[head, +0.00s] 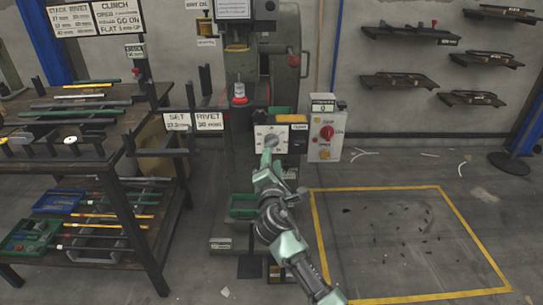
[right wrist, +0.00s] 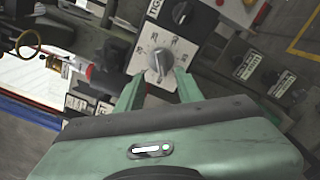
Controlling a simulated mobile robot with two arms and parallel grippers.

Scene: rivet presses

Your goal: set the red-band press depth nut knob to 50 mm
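The press (head: 240,65) stands in the middle of the head view, with a red band (head: 239,90) around its ram. On its front is a white dial plate (head: 262,131) with a grey knob (head: 271,140). In the right wrist view the knob (right wrist: 160,62) sits on the white plate with small marks around it, too small to read. My right gripper (head: 267,158) reaches up to the dial from below. In the right wrist view its fingers (right wrist: 158,88) are apart, with the knob just beyond and between the tips; contact cannot be told. My left gripper is not in view.
A grey control box (head: 326,130) with a red knob stands right of the dial. Signs reading SET and RIVET (head: 193,121) hang to the left. A workbench (head: 70,130) with rods and trays fills the left. A yellow-outlined floor area (head: 400,240) lies at right.

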